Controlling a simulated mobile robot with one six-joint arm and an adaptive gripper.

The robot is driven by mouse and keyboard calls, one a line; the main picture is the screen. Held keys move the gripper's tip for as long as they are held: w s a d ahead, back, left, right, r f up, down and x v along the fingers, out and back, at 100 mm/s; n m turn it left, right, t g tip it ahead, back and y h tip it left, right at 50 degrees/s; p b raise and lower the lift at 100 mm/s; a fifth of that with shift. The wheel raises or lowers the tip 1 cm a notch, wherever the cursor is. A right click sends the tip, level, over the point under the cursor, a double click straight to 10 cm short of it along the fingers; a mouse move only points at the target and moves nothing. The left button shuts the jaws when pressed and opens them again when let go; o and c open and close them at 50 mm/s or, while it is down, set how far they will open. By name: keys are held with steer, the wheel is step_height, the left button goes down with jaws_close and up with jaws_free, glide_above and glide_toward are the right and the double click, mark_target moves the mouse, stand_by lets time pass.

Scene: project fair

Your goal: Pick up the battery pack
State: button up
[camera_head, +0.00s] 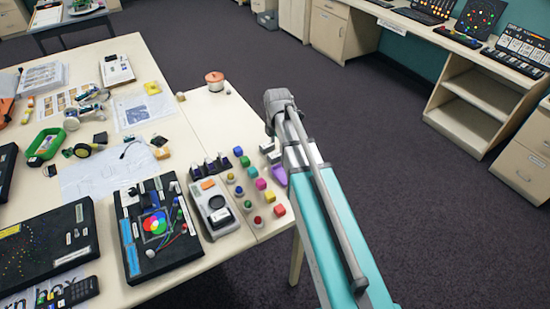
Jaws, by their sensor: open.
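I cannot single out the battery pack with certainty. A dark rack-like piece (210,166) stands near the table's right side, and a small black piece with yellow parts (88,149) lies further left; either is too small to name surely. My gripper (270,151) shows only in part, as small grey pieces beside my arm at the table's right edge. It is open, and I see nothing held in it. My arm hides much of it, and its height above the table is unclear. A purple piece (279,175) shows just below it.
Several coloured cubes and balls (250,172) lie near the table's right edge. A grey-white device (214,207), a black board with a colour wheel (155,225), a green tray (46,147) and a copper spool (215,81) crowd the table (195,120). Open carpet (420,220) lies to the right.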

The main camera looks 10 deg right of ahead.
mark_target(275, 154)
steer(key=shift+s+a+f+b, duration=0.1)
steer(key=shift+a+f+b, duration=0.1)
steer(key=shift+f+b, duration=0.55)
steer(key=shift+s+a+f+b, duration=0.1)
steer(key=shift+a+f+b, duration=0.05)
steer(key=shift+f+b, duration=1.55)
steer(key=shift+f, duration=0.1)
jaws_close()
steer(key=shift+r, duration=0.2)
step_height(275, 154, up, 3)
steer(key=p, duration=0.3)
steer(key=shift+f, duration=0.1)
steer(key=s+a+r+p, duration=0.3)
steer(key=s+r+p, duration=0.6)
steer(key=s, duration=0.4)
steer(key=shift+s+r+p, duration=0.35)
steer(key=shift+r+p, duration=0.05)
steer(key=shift+p, duration=0.15)
